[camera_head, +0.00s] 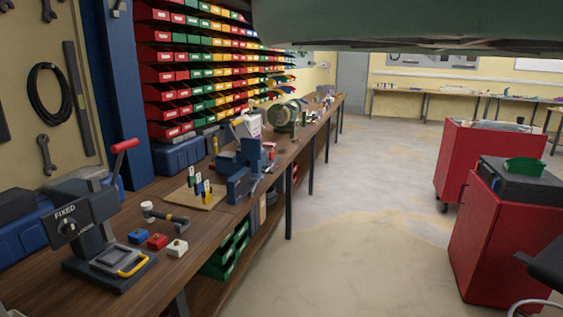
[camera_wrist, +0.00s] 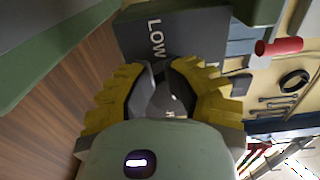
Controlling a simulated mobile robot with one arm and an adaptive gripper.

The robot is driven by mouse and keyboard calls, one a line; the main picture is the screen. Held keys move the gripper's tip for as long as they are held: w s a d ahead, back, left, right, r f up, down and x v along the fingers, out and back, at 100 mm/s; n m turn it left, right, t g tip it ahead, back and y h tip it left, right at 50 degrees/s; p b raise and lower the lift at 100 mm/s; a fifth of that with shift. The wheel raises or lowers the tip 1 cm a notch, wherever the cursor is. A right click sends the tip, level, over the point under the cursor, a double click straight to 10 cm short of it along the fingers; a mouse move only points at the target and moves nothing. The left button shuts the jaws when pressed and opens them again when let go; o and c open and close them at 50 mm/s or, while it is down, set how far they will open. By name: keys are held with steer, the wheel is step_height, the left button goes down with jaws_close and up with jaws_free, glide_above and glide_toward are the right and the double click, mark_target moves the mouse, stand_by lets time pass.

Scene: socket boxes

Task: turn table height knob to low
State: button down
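In the wrist view, a dark grey panel (camera_wrist: 135,40) bears the word LOW. A grey knob (camera_wrist: 163,97) lies between the two yellow-padded fingers of my gripper (camera_wrist: 163,75). The fingers stand apart on either side of the knob; whether they touch it is unclear. A small white letter shows below it, mostly hidden by the gripper body. In the head view, a dark press (camera_head: 90,235) with a red-tipped lever carries a knob under the word FIXED. My gripper does not show there, so I cannot tell if both knobs are the same.
In the head view, blue, red and white socket boxes (camera_head: 157,242) sit beside the press on the wooden bench (camera_head: 205,245). Red cabinets (camera_head: 500,240) stand right; the floor (camera_head: 350,245) between is clear.

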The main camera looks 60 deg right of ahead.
steer(key=shift+w+a+f, duration=0.1)
steer(key=shift+f, duration=0.1)
steer(key=shift+w+b, duration=0.2)
steer(key=shift+b, duration=0.2)
stand_by(0.3)
steer(key=shift+f+b, duration=0.15)
steer(key=shift+b, duration=0.25)
steer(key=shift+s, duration=0.15)
steer(key=v, duration=0.5)
steer(key=shift+s+a, duration=0.15)
steer(key=shift+s, duration=0.3)
steer(key=c, duration=1.7)
jaws_free()
